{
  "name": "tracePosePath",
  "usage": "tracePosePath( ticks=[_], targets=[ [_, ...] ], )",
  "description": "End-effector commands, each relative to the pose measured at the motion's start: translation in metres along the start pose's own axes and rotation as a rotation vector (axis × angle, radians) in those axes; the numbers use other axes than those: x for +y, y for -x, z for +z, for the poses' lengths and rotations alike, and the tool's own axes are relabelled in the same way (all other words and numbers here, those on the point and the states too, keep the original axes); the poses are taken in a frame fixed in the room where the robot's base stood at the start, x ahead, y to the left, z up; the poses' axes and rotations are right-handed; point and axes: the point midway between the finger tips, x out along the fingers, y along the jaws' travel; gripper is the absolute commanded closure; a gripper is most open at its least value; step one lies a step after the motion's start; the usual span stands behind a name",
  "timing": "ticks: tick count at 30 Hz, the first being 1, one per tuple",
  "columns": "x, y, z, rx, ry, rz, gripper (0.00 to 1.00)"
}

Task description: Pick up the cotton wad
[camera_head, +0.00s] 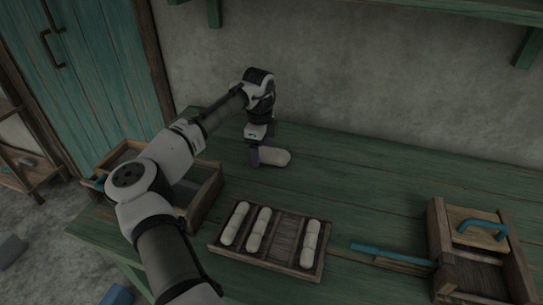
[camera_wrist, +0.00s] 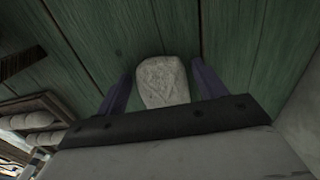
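The cotton wad (camera_head: 274,157) is a pale, rounded, elongated piece lying on the green plank table near the wall. In the wrist view, the wad (camera_wrist: 162,82) lies between the two purple fingers. My gripper (camera_head: 257,156) is low at the wad's left end, pointing down. In the wrist view, my gripper (camera_wrist: 161,72) is open, with one finger on each side of the wad.
A wooden tray (camera_head: 285,236) with rows of pale rolls stands at the front. An open wooden box (camera_head: 207,197) is at the left, below my arm. A wooden box with a blue-handled tool (camera_head: 480,232) and a blue bar (camera_head: 390,254) are at the right. The table's back right is clear.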

Motion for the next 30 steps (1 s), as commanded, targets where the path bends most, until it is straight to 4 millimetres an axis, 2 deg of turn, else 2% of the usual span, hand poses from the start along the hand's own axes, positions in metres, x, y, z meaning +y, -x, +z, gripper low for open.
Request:
tracePosePath(
  ticks=[1, 6, 9, 17, 20, 30],
  targets=[
    [0.000, 0.000, 0.000, 0.000, 0.000, 0.000, 0.37],
    [0.000, 0.000, 0.000, 0.000, 0.000, 0.000, 0.59],
    [0.000, 0.000, 0.000, 0.000, 0.000, 0.000, 0.68],
    [0.000, 0.002, 0.000, 0.000, 0.000, 0.000, 0.69],
    [0.000, 0.009, 0.000, 0.000, 0.000, 0.000, 0.69],
    [-0.001, 0.074, 0.000, 0.000, -0.001, -0.002, 0.69]
  ],
)
